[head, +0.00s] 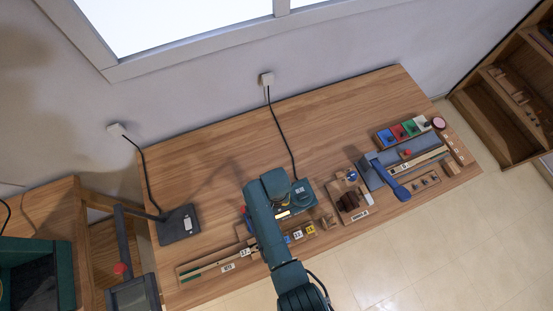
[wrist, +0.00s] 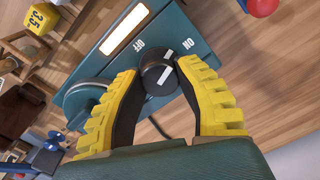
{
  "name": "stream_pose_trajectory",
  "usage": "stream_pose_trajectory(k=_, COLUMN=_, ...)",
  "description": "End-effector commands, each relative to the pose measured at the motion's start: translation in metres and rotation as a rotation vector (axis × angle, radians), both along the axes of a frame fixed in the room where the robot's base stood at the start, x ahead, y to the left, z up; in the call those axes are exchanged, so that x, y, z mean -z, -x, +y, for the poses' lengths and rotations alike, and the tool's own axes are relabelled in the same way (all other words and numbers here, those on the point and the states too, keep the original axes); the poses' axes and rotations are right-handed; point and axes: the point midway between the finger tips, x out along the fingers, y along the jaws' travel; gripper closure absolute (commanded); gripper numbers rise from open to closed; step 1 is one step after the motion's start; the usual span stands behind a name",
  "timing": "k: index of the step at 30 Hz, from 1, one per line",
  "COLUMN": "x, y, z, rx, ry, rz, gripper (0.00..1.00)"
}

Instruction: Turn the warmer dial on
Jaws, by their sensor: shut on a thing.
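The warmer is a teal box (wrist: 205,50) with a lit white panel (wrist: 127,28) and the words OFF and ON printed on its top. Its black round dial (wrist: 152,82) carries white marks, one of them on the side toward the ON word. My gripper (wrist: 157,69) has yellow ribbed fingers, shut on the dial from both sides. A round grey-teal part (wrist: 86,98) of the warmer sits beside the left finger. In the head view the warmer (head: 304,193) is partly covered by my arm, and my fingertips and the dial are hidden.
The wooden table (head: 230,125) has free room behind the warmer. A black cable (head: 279,125) runs from the warmer to the wall. Wooden parts and yellow blocks (wrist: 41,18) stand close by. A blue lever device (head: 375,175) and a coloured card rack (head: 397,131) are to the right.

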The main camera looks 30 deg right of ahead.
Motion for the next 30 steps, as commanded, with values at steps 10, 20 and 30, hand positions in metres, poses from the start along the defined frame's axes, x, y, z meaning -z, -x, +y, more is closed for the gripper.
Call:
stream_pose_trajectory(k=10, x=0.0031, y=0.0023, z=0.0006, rx=0.232, ry=-0.002, rz=0.004, gripper=1.0)
stream_pose_trajectory(k=20, x=0.0038, y=0.0026, z=0.0006, rx=0.319, ry=-0.002, rz=0.004, gripper=1.0)
stream_pose_trajectory(k=30, x=0.0041, y=0.0029, z=0.0007, rx=0.327, ry=-0.002, rz=0.005, gripper=1.0)
